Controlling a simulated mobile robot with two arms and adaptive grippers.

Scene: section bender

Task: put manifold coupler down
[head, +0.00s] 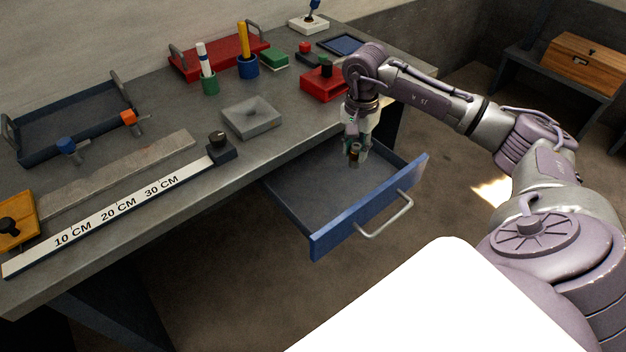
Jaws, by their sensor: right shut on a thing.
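My right gripper (356,150) points down over the open drawer (312,190), near its back right part. It is shut on a small dark brownish piece, which I take to be the manifold coupler (354,156). The fingers hide part of the piece, and I cannot tell whether it touches the drawer floor. The drawer has a blue front with a pale bar handle, and its visible floor is bare. My left gripper is not in view.
The workbench (185,205) carries a long ruler (110,220), a grey square dish (251,118), a red box (324,84), a red tray (219,58) and a dark tray (72,125). A wooden chest (584,66) stands at the far right. The drawer's left part is free.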

